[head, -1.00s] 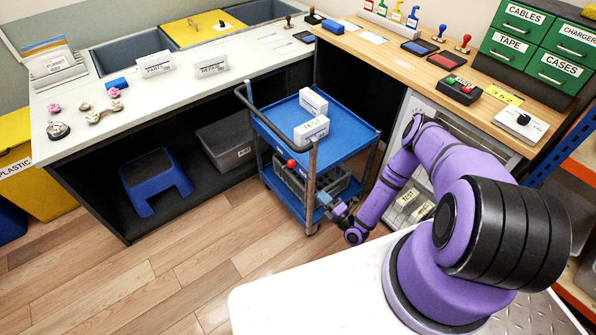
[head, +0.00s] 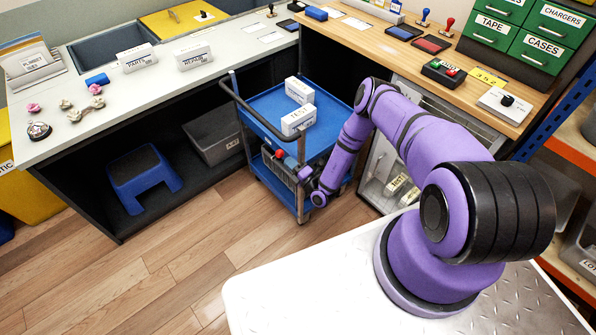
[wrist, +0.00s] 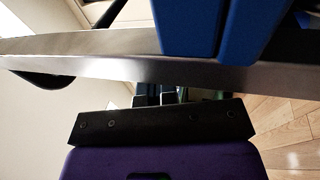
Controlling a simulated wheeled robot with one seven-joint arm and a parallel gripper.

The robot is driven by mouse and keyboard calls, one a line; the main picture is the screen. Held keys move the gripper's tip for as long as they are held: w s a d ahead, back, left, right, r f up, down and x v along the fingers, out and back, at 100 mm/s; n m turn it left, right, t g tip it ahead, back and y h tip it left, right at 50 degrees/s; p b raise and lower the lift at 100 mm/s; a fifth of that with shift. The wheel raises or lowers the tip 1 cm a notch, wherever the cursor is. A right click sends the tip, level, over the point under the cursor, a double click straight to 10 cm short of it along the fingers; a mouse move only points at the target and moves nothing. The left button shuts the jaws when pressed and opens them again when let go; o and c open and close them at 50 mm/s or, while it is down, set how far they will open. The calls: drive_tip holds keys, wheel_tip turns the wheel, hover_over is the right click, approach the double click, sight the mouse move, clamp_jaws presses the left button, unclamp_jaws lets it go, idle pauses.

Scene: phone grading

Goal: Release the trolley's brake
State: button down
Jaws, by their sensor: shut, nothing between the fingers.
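The blue trolley (head: 268,103) stands beside the desk in the head view, with white boxes on its top shelf. A red knob (head: 279,154), which looks like the brake's, shows at its near side, left of the metal corner post (head: 301,160). My gripper (head: 304,173) is shut and empty, low by that post, just right of and below the knob. In the wrist view the post (wrist: 110,68) crosses close in front of my fingers (wrist: 160,97) and partly hides them. The blue shelf edges (wrist: 190,25) show beyond. The knob is not visible in the wrist view; contact cannot be told.
A blue step stool (head: 142,172) and a grey bin (head: 214,135) are under the desk (head: 110,108). A glass-fronted cabinet (head: 378,180) stands right of the trolley, close to my arm. The wooden floor (head: 170,250) in front is clear.

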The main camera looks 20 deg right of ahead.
drive_tip(key=shift+w+a+r, duration=0.2)
drive_tip(key=shift+w, duration=0.45)
drive_tip(key=shift+w+a+r+g+h, duration=0.2)
drive_tip(key=shift+w+r+g+h, duration=0.1)
drive_tip(key=shift+w+r+g, duration=0.25)
drive_tip(key=shift+s, duration=0.2)
drive_tip(key=shift+s+d, duration=0.25)
drive_tip(key=v, duration=1.3)
drive_tip(key=shift+s+f, duration=0.15)
